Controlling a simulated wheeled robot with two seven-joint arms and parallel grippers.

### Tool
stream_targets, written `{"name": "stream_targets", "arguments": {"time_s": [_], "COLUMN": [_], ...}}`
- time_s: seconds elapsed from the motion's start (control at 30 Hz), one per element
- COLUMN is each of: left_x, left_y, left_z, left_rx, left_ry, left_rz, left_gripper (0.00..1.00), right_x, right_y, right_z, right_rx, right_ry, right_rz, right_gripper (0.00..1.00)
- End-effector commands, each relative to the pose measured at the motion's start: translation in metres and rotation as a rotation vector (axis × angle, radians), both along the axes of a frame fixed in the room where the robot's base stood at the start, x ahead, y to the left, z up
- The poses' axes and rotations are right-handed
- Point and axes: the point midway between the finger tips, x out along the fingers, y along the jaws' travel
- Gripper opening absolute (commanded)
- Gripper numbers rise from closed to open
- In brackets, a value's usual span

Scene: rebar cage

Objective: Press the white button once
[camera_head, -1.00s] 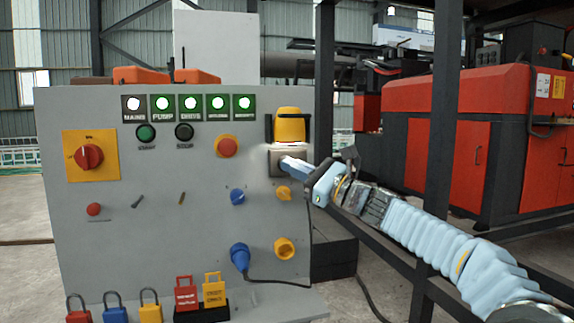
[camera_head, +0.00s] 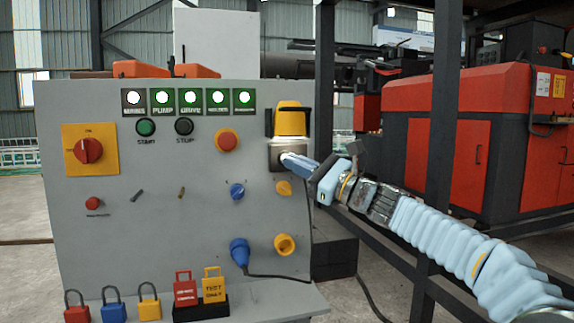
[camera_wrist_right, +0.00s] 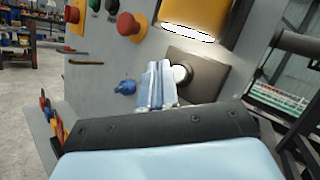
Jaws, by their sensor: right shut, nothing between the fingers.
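The white button (camera_wrist_right: 180,74) sits on a square metal plate (camera_wrist_right: 203,75) on the grey control panel, below a yellow beacon. In the head view the plate (camera_head: 275,148) shows, but my fingertips largely hide the button. My right gripper (camera_head: 286,158) comes in from the right, shut and empty, with its fingertips at the plate. In the right wrist view the shut fingers (camera_wrist_right: 158,72) point at the panel, just left of the button and overlapping its edge. I cannot tell whether they touch it. My left gripper is out of view.
The yellow beacon (camera_head: 290,122) is just above the plate. A red stop button (camera_head: 227,141), blue knob (camera_head: 237,191) and yellow knob (camera_head: 284,188) are nearby. A dark upright post (camera_head: 325,90) stands right of the panel.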

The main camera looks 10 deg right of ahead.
Motion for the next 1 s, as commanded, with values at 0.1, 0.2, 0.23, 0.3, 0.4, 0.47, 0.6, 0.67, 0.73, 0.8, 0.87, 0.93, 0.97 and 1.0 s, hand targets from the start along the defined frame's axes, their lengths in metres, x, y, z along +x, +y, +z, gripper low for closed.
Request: {"name": "stream_targets", "arguments": {"time_s": [0.1,0.2,0.23,0.3,0.4,0.47,0.6,0.67,0.73,0.8,0.87,0.93,0.97,1.0], "left_x": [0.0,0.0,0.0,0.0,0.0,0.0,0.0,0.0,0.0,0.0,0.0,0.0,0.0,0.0], "left_y": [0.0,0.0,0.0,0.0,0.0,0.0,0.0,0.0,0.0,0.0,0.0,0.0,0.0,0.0], "left_z": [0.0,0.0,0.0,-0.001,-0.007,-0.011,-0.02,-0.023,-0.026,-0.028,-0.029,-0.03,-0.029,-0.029], "left_rx": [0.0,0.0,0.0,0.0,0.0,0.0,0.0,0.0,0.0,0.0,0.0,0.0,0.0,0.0], "left_ry": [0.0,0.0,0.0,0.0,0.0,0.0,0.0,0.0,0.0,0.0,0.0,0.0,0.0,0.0], "left_rz": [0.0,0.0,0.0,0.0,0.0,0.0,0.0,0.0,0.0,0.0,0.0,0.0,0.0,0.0], "left_gripper": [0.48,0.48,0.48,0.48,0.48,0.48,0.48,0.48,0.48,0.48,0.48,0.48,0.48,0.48], "right_x": [-0.001,-0.001,-0.001,-0.001,-0.007,-0.014,-0.028,-0.034,-0.04,-0.046,-0.049,-0.05,-0.051,-0.051], "right_y": [0.0,0.0,0.0,0.0,0.0,0.0,-0.001,-0.001,-0.001,-0.001,-0.001,-0.001,-0.001,-0.001], "right_z": [0.0,0.0,0.0,0.0,-0.002,-0.002,-0.003,-0.002,-0.002,-0.001,-0.001,0.0,0.0,0.0], "right_rx": [0.0,0.001,0.001,-0.001,-0.001,0.0,0.0,-0.001,0.001,0.001,0.001,0.0,0.001,0.001], "right_ry": [0.0,0.001,0.001,0.0,0.0,-0.001,-0.001,-0.002,-0.001,-0.001,-0.001,0.0,0.001,0.001], "right_rz": [0.0,0.0,0.0,0.001,0.001,0.0,0.0,0.0,0.0,0.0,0.0,0.0,0.0,0.0], "right_gripper": [0.0,0.0,0.0,0.0,0.0,0.0,0.0,0.0,0.0,0.0,0.0,0.0,0.0,0.0]}}
